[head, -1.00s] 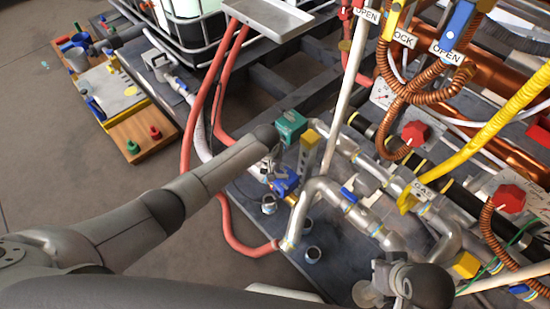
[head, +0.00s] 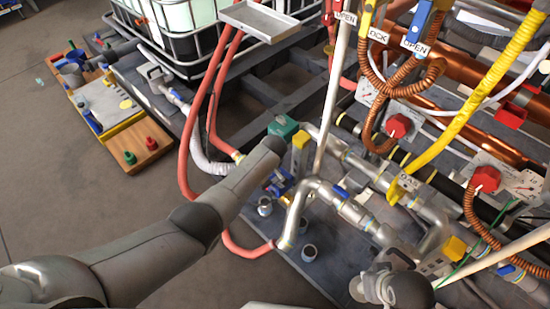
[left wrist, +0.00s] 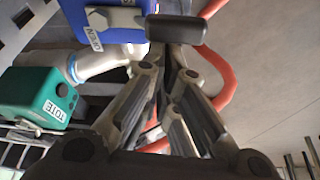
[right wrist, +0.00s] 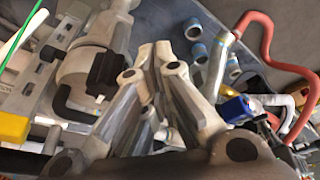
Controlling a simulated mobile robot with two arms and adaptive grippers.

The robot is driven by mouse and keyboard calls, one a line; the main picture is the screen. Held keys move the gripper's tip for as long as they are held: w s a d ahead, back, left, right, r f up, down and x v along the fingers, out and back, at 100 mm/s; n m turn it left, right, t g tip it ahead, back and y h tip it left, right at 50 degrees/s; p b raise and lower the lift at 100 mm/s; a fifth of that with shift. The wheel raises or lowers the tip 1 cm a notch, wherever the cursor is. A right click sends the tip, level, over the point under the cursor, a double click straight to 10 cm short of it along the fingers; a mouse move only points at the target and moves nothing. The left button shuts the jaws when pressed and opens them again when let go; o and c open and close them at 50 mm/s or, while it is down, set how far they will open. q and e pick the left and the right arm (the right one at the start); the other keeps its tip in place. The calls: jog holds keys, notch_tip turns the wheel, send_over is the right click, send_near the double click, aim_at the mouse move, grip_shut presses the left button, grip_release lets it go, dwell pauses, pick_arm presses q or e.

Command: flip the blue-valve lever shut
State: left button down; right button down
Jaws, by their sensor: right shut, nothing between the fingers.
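The blue valve (left wrist: 100,22) shows at the top of the left wrist view, with an OPEN label on its side. Its lever has a metal bar (left wrist: 118,20) ending in a dark handle (left wrist: 178,28). My left gripper (left wrist: 168,52) has its fingers drawn together at the dark handle's lower edge. Their very tips are partly hidden, and I cannot tell whether they touch it. In the head view, the blue valve (head: 279,185) is partly hidden by my left arm. My right gripper (right wrist: 156,55) is shut and empty, above the pipes at lower right.
A green box labelled TOTE (left wrist: 38,97) stands beside the blue valve. Red hoses (head: 190,140) run close by. Silver pipes (head: 345,205), a pale upright pole (head: 335,90) and a yellow hose (head: 485,95) crowd the right side.

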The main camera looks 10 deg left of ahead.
pick_arm(q)
jog(key=shift+s+d+f, duration=0.1)
jog(key=shift+s+f, duration=0.05)
jog(key=shift+s, duration=0.2)
dwell(0.4)
jog(key=v, duration=1.2)
jog(key=shift+w, duration=0.15)
dwell(0.6)
